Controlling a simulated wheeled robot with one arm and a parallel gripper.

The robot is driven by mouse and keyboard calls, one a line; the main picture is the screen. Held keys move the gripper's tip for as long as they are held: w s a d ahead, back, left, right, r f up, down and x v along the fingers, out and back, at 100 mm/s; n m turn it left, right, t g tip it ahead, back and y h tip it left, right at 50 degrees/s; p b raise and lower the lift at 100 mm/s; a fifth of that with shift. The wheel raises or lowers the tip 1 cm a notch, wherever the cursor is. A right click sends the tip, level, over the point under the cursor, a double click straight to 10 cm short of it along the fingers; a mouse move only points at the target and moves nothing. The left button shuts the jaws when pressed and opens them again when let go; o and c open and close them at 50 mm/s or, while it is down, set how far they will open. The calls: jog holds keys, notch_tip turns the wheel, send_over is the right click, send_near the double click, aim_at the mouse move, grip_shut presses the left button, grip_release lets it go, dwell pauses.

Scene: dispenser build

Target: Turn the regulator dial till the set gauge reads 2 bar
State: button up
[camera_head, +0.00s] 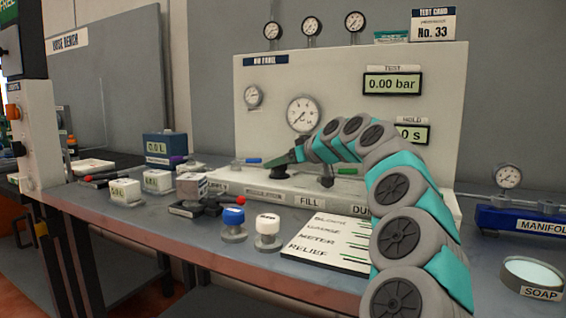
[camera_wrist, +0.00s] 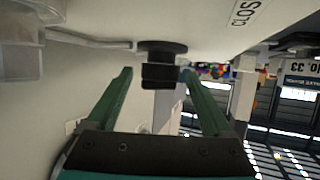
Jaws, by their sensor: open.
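My gripper (camera_head: 271,164) reaches left across the front of the white air panel (camera_head: 350,82), low down above a label that seems to read REGULATOR (camera_head: 262,195). In the wrist view my gripper (camera_wrist: 157,73) is open, with its two green fingers on either side of a black knob (camera_wrist: 161,68), likely the regulator dial. I cannot tell whether they touch it. The knob is not clear in the head view. A large round gauge (camera_head: 303,113) and a smaller one (camera_head: 253,96) are on the panel. Their readings are too small to tell, and so is which is the set gauge.
A black knob (camera_head: 326,181) stands below my wrist. The test display (camera_head: 392,84) reads 0.00 bar. Blue-capped (camera_head: 233,216) and white-capped (camera_head: 267,225) pieces stand on the bench in front.

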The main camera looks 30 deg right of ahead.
jog(key=c, duration=1.3)
jog(key=shift+c, duration=0.2)
jog(key=shift+f+h+b, duration=0.15)
jog(key=shift+h+b, duration=0.15)
jog(key=shift+b, duration=0.1)
